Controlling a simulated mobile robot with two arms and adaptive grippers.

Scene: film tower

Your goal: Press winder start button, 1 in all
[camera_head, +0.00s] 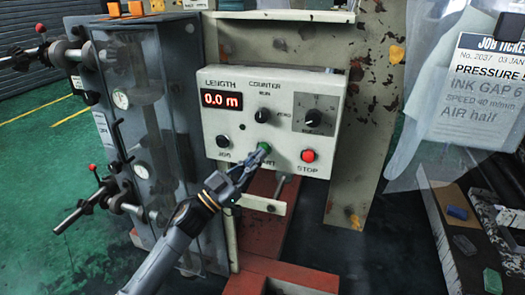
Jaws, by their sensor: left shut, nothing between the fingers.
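The winder control box (281,85) is a cream panel in the middle of the head view. Its red display reads 0.0 m. The green start button (264,146) sits at the lower middle of the panel, partly covered by my gripper, as is the label under it. The red stop button (309,155) is to its right. My left gripper (262,153) is shut and empty, its fingertips at the lower edge of the green button. I cannot tell whether they touch it. My right gripper is not in view.
A jog button (223,141) is left of the start button, with black knobs (263,115) above. A grey machine with levers (130,130) stands close on the left. A job ticket (487,90) hangs at the right, above a dark bench with small blocks (465,244).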

